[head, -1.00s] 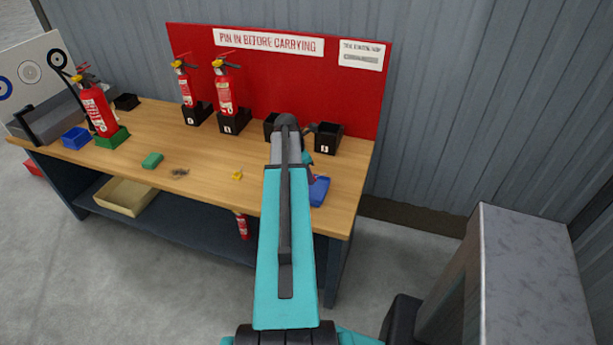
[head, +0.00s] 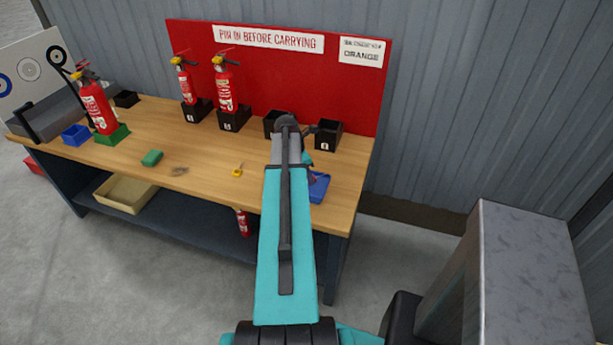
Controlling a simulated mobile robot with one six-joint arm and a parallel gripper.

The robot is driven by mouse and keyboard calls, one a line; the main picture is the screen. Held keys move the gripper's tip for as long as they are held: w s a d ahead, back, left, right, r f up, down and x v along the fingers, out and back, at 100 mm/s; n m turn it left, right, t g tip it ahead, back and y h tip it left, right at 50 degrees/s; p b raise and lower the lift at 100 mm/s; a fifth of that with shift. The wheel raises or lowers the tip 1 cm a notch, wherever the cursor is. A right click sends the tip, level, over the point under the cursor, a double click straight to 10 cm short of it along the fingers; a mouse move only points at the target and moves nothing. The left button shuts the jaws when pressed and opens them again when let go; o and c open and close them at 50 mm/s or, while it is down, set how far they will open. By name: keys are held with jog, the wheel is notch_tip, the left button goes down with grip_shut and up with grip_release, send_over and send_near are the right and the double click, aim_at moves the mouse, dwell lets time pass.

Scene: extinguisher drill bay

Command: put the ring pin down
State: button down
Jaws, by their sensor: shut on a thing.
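My arm reaches out over the right end of the workbench (head: 215,155) in the head view. Only a small part of my gripper (head: 312,178) shows past the arm's right side, just above or beside a blue tray (head: 320,187). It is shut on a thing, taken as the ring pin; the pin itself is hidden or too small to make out. A small yellow piece (head: 238,170) lies on the open bench top, left of my arm. Whether the fingertips touch the tray cannot be told.
Red extinguishers (head: 225,85) stand in black holders before a red board (head: 290,75). Another stands in a green holder (head: 113,135). A black bin (head: 328,136) stands at back right. The front middle of the bench is mostly clear.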

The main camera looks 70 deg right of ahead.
jog(key=c, duration=1.4)
grip_release()
jog(key=shift+c, duration=0.2)
jog(key=shift+r, duration=0.65)
jog(key=b+v, duration=0.2)
jog(key=v, duration=1)
jog(key=shift+f, duration=0.1)
